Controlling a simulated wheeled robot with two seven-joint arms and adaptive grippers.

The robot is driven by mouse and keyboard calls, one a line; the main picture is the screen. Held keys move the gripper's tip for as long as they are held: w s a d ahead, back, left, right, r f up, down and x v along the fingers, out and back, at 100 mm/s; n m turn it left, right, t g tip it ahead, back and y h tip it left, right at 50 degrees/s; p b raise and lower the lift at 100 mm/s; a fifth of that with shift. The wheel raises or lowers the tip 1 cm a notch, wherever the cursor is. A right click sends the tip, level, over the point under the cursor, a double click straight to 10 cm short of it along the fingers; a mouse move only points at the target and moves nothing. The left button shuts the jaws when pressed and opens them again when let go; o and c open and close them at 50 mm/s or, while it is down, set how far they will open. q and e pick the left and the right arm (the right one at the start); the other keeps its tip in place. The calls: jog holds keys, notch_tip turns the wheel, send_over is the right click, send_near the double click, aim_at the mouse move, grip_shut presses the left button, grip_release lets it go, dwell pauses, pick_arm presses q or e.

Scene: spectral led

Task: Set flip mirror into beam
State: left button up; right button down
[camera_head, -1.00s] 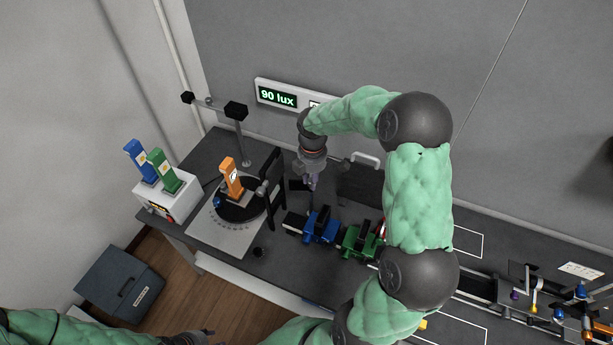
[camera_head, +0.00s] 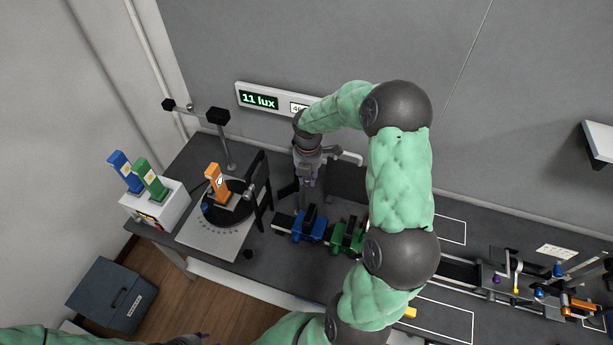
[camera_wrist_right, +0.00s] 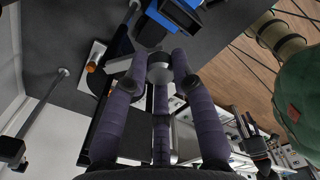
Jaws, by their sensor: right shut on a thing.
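My right gripper (camera_head: 302,205) reaches down to the table between the turntable and the blue block. In the right wrist view its purple fingers (camera_wrist_right: 160,75) are shut on a grey round knob (camera_wrist_right: 160,68). I cannot tell for sure that this knob belongs to the flip mirror; the mirror face is not clear in either view. The wall display (camera_head: 259,100) reads 11 lux.
An orange-topped holder (camera_head: 218,186) stands on the round turntable. A blue block (camera_head: 309,228) and a green block (camera_head: 346,238) sit on the rail, right of the gripper. A white box (camera_head: 156,207) with blue and green holders stands at the table's left end.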

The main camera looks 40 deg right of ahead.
jog(key=shift+d, duration=0.1)
jog(key=c, duration=1)
grip_release()
notch_tip(320, 180, up, 12)
jog(key=shift+r, duration=0.1)
